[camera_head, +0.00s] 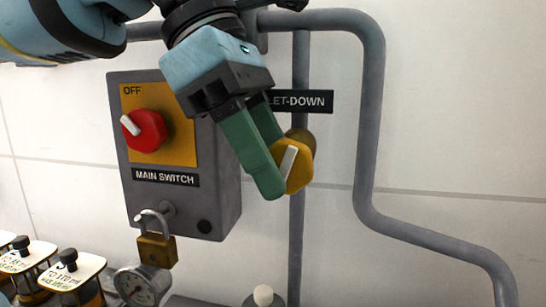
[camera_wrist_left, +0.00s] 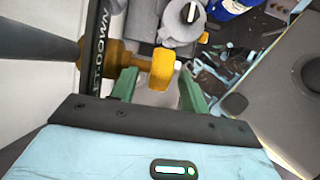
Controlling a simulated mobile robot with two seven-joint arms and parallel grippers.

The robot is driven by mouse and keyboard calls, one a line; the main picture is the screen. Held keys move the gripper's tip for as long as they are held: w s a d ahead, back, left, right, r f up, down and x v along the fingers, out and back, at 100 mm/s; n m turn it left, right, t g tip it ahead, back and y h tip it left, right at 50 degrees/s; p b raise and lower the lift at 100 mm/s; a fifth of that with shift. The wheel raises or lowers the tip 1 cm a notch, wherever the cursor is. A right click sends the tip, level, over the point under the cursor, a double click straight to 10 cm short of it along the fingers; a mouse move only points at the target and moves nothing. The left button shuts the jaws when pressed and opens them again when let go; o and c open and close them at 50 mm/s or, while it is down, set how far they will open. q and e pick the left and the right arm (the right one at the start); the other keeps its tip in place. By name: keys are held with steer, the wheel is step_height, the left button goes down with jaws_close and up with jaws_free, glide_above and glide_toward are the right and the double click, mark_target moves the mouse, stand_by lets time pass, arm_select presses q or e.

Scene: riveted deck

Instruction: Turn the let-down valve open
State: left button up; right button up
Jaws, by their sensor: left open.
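The let-down valve has a yellow knob (camera_head: 298,172) with a white pointer bar, on a grey vertical pipe under the LET-DOWN label (camera_head: 305,101). My left gripper (camera_head: 272,182) is open at the knob, its green fingers covering part of the knob's left side in the head view. In the left wrist view the yellow knob (camera_wrist_left: 162,70) lies between the two green fingertips (camera_wrist_left: 156,86), with a visible gap to the right one. Whether the left finger touches it I cannot tell. The brass valve body (camera_wrist_left: 118,62) joins the pipe. My right gripper is not in view.
A grey main switch box (camera_head: 222,180) with a red knob (camera_head: 145,130) stands just left of the valve. An open-shackled padlock (camera_head: 157,248) hangs below it. A gauge (camera_head: 140,286) and labelled bottles (camera_head: 75,272) sit lower left. A bent pipe (camera_head: 370,130) runs at right.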

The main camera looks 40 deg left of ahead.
arm_select(q)
steer(key=p+v, duration=0.1)
steer(key=v, duration=0.6)
steer(key=shift+r, duration=0.1)
